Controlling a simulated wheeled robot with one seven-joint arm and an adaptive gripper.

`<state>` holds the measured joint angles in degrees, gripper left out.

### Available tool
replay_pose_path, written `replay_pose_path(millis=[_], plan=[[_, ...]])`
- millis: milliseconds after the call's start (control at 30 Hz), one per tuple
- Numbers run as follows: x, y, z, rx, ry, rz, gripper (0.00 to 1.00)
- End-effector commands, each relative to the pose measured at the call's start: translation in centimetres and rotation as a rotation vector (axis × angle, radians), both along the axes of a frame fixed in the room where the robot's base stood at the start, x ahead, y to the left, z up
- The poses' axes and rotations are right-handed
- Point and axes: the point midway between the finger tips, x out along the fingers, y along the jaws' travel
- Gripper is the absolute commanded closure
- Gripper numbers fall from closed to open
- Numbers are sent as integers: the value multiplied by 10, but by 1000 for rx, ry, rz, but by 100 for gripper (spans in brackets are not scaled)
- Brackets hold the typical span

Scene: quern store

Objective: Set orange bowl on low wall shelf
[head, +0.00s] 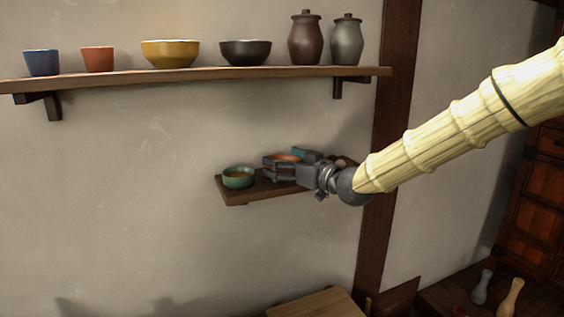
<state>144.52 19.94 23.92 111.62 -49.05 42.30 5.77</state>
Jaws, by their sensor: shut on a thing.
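The orange bowl (284,157) is at the low wall shelf (245,197), with only its orange upper part showing behind and between the fingers. My gripper (277,168) is shut on it, reaching in from the right just above the shelf board. The fingers hide most of the bowl, so I cannot tell whether its base touches the board. The low shelf is a short brown board fixed to the wall.
A green bowl (238,177) stands on the low shelf's left end. A teal thing (303,154) shows just behind my gripper, partly hidden. The high shelf (200,75) above holds bowls, cups and two lidded jars. A dark post (384,130) stands to the right.

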Motion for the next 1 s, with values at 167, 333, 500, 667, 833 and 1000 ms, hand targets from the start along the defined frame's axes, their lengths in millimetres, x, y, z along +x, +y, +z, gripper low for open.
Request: replay_pose_path(millis=[167, 333, 500, 667, 833, 1000], plan=[[0, 1, -1, 0, 0, 1, 0], [0, 0, -1, 0, 0, 1, 0], [0, 1, 0, 0, 0, 1, 0], [-4, -5, 1, 0, 0, 0, 0], [-24, -23, 0, 1, 0, 1, 0], [-46, -46, 1, 2, -1, 0, 0]])
